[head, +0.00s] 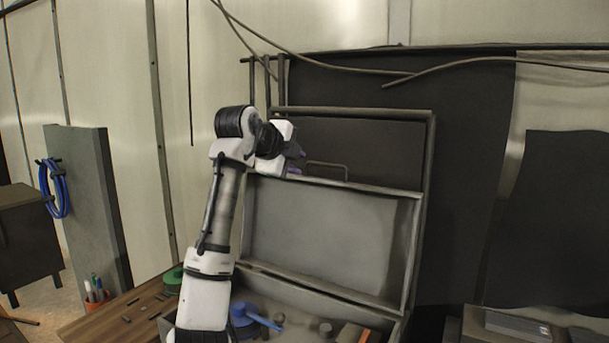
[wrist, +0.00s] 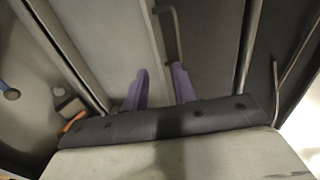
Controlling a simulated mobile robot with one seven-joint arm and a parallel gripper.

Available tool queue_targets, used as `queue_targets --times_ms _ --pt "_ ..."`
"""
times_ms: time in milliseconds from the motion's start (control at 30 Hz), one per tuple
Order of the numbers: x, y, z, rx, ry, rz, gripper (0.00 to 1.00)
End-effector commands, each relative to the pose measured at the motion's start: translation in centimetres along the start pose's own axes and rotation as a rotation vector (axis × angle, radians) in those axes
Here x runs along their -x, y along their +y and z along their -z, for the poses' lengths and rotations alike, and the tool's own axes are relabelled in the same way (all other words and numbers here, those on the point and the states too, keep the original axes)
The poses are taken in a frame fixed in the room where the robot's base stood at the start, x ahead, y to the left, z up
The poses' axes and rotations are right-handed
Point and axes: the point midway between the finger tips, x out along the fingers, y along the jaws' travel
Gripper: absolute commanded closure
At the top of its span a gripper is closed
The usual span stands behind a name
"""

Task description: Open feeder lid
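The feeder lid (head: 320,235) is a grey panel standing raised at the back of the feeder box (head: 305,296), its inner face toward the head camera. A thin bar handle (head: 327,165) sits at its top edge, and the handle also shows in the wrist view (wrist: 178,32). My gripper (head: 299,160) is at the lid's upper left edge, left of the handle. In the wrist view its two purple fingers (wrist: 158,82) are apart, with the lid's edge running toward the gap between them. I see nothing clamped; contact with the lid is unclear.
A dark frame (head: 431,190) stands behind the lid. The open box holds a blue round item (head: 240,315) and an orange piece (head: 365,336). A wooden bench (head: 125,318) is at left, a grey panel with blue hose (head: 85,200) beyond it. Cables (head: 330,62) hang above.

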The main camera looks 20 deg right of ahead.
Motion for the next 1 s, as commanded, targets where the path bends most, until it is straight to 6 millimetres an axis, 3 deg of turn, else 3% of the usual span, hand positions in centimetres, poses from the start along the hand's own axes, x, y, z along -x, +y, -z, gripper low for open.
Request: queue_targets --times_ms 200,400,733,833,933,1000 --pt "4.7 0.2 0.0 -0.001 -0.002 0.002 0.73" --pt "7.0 0.1 0.0 0.0 0.0 0.001 0.73" --pt "7.5 0.0 0.1 0.001 0.001 0.0 0.73" --pt "7.5 0.0 -0.1 0.006 -0.001 0.006 0.68" --pt "7.9 0.3 -1.4 0.053 -0.024 0.056 0.68" --pt "8.8 0.6 -3.3 0.125 -0.06 0.139 0.68"
